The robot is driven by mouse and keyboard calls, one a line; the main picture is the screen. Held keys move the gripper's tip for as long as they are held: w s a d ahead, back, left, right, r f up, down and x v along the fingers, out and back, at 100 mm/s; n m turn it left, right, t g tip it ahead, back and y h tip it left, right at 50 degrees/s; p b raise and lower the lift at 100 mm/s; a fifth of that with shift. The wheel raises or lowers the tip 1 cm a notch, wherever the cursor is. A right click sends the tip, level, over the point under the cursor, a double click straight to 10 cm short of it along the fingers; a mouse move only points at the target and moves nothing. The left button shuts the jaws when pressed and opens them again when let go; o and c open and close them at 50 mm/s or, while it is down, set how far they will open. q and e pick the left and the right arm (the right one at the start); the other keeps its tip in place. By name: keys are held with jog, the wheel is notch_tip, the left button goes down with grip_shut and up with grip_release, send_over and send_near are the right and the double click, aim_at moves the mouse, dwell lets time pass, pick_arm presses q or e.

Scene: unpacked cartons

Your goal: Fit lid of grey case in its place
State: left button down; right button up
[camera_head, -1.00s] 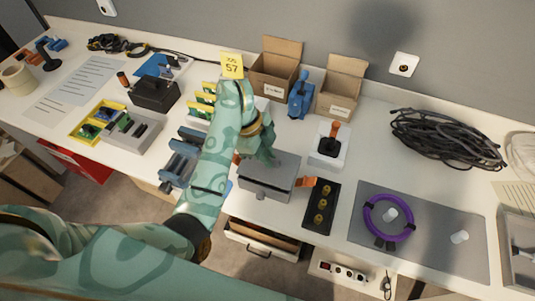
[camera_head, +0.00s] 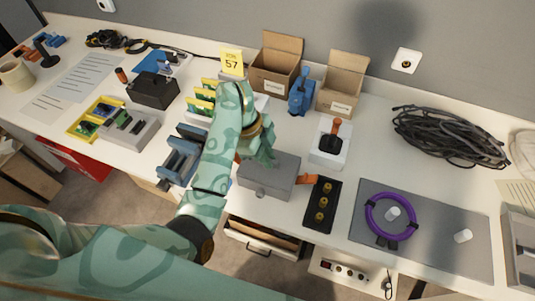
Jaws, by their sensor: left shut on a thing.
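The fingers hide the gripped spot and the back left corner, so I cannot tell whether the lid is fully seated there. My right gripper is out of view.
A black strip with brass knobs (camera_head: 320,203) lies just right of the case. A white joystick box (camera_head: 331,145) and open cartons (camera_head: 276,66) stand behind. Blue-grey holders (camera_head: 182,155) are left of my arm. A grey mat (camera_head: 440,255) bears a purple ring (camera_head: 369,222).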

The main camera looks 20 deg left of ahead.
pick_arm(q)
jog(key=shift+f, duration=0.3)
jog(key=c, duration=1.4)
grip_release()
jog(key=shift+r, duration=0.1)
jog(key=p+v, duration=0.8)
jog(key=v, duration=0.8)
jog(key=shift+r, duration=0.2)
jog(key=shift+s+f, duration=0.1)
